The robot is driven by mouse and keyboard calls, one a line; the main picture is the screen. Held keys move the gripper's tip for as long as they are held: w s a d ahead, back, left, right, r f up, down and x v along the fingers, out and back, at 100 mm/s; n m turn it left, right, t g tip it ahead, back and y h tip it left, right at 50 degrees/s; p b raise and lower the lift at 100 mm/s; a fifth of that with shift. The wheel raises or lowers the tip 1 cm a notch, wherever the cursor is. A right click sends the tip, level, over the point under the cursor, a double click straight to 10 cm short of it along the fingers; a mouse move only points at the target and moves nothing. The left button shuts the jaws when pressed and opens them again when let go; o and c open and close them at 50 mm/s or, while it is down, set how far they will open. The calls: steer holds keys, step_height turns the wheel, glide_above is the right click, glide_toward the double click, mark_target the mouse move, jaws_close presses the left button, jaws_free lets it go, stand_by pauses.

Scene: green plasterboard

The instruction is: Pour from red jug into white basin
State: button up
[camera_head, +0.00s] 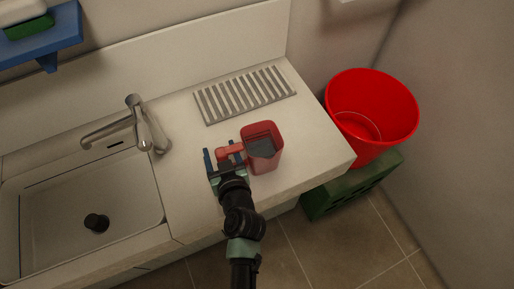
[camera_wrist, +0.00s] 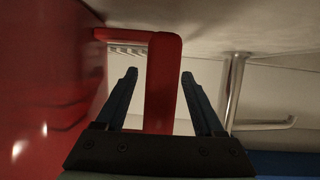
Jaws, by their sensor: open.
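The red jug (camera_head: 265,158) stands upright on the counter, right of the sink, with its handle (camera_head: 230,150) pointing left. In the wrist view the jug's body (camera_wrist: 45,90) fills the left side and its handle (camera_wrist: 163,85) stands between my fingers. My gripper (camera_head: 219,160) is open around the handle, with a gap on each side of it; the fingers also show in the wrist view (camera_wrist: 160,78). The white basin (camera_head: 60,215) is sunk in the counter at the left, with a dark plug (camera_head: 96,222) inside. The jug's contents cannot be made out.
A chrome tap (camera_head: 145,125) stands behind the basin's right edge. A slatted rack (camera_head: 245,94) lies behind the jug. A red bucket (camera_head: 385,100) rests on a green crate (camera_head: 350,187) right of the counter. A blue shelf (camera_head: 60,35) is at upper left.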

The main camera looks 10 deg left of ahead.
steer(key=shift+c, duration=0.2)
jaws_close()
stand_by(0.4)
steer(key=shift+r, duration=0.1)
stand_by(0.6)
